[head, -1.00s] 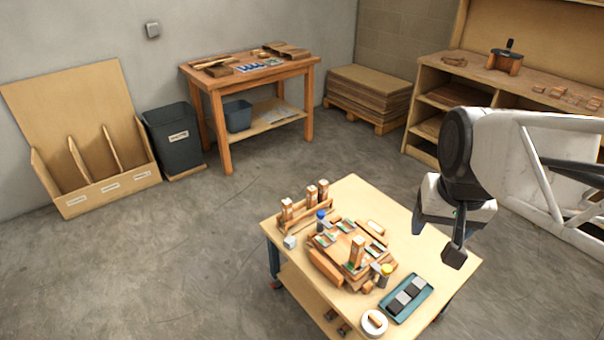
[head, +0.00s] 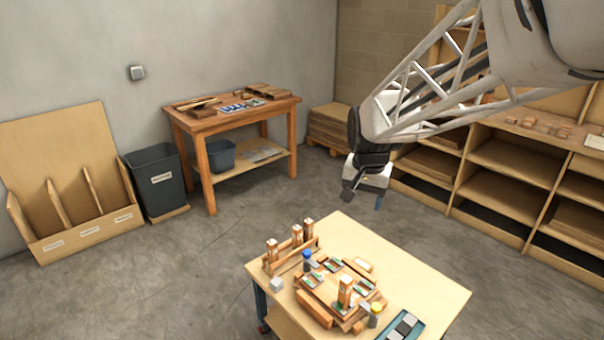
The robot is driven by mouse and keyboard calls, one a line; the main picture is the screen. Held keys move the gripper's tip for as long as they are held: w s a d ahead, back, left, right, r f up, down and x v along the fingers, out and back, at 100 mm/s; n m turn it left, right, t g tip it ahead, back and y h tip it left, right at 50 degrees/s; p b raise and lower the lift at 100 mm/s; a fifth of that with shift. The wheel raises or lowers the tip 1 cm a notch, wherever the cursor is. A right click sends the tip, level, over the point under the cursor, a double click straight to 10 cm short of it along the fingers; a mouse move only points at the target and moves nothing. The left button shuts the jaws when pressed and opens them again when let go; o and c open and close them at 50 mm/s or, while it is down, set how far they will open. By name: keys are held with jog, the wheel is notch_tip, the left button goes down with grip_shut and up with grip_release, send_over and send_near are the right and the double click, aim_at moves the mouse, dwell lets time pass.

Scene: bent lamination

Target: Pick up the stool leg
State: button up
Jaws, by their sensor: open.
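Several short wooden posts that look like stool legs stand upright on the small table. Three of them, with pale tops, stand in a wooden rack (head: 281,266) at the table's left back; the middle one (head: 296,237) is between the other two. Another leg-like post (head: 344,291) stands upright on the round wooden assembly (head: 317,298) in the middle. My gripper (head: 363,200) is open and empty, pointing down in the air near the table's back edge, to the right of the rack and apart from all the posts.
A blue-capped bottle (head: 307,261) and a white cube (head: 277,284) stand near the rack. A yellow-topped jar (head: 376,314) and a teal tray (head: 404,327) are at the front. The table's right side (head: 425,275) is bare. A workbench (head: 232,113) and shelves stand behind.

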jog(key=w+a+f+m, duration=0.1)
jog(key=w+a+f, duration=0.25)
jog(key=w, duration=0.25)
jog(key=w+a+f+m, duration=0.1)
jog(key=w+a+f, duration=0.25)
jog(key=w, duration=0.25)
jog(key=m+g, duration=0.2)
jog(key=m, duration=0.1)
send_over(272, 241)
notch_tip(272, 241, down, 31)
jog(key=shift+s+r, duration=0.1)
jog(key=shift+a+f, duration=0.15)
jog(key=shift+f, duration=0.2)
jog(key=shift+f, duration=1.25)
jog(key=shift+f, duration=0.1)
